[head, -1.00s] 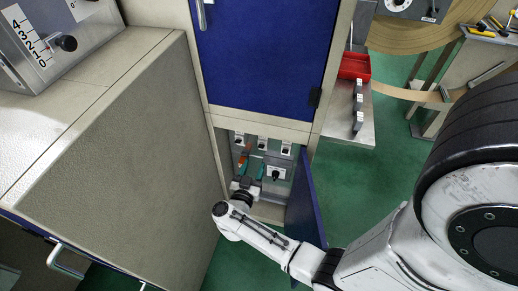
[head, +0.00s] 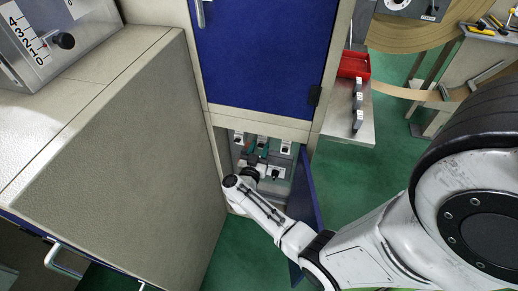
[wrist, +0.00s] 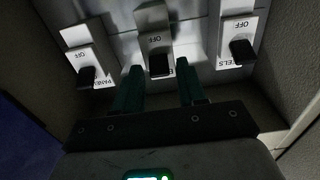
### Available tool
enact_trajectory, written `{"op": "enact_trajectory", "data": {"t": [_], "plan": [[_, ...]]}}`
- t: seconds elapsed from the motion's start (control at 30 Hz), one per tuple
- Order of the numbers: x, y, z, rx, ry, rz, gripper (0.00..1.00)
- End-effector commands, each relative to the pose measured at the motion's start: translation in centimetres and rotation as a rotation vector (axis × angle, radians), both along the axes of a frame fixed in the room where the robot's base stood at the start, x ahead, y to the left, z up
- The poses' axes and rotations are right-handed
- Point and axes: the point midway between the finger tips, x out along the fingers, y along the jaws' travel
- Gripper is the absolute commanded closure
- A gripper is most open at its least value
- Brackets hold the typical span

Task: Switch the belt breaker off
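Three breakers with black levers and white plates marked OFF sit in a row in the wrist view: left (wrist: 86,76), middle (wrist: 158,63) and right (wrist: 240,50). All three levers lie at the end away from the OFF marks. The middle name plate is mostly hidden, so I cannot read which is the belt breaker. My gripper (wrist: 158,85) is open, its two teal fingers apart on either side of the middle lever's line, with nothing visibly held. In the head view my gripper (head: 258,151) is inside the low cabinet (head: 219,158), at the middle of the breaker row.
The cabinet's blue door (head: 304,190) stands open close to my arm's right. A blue upper door (head: 262,55) is above the opening. A large beige cabinet (head: 120,150) stands to the left. A red bin (head: 355,64) sits on a shelf at right.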

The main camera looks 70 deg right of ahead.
Motion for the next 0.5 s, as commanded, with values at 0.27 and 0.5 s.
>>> {"op": "enact_trajectory", "data": {"t": [0.27,0.5], "plan": [[0.01,0.03,0.00,0.000,0.000,0.000,0.86],[0.01,0.04,-0.01,0.000,0.000,0.000,1.00]]}}
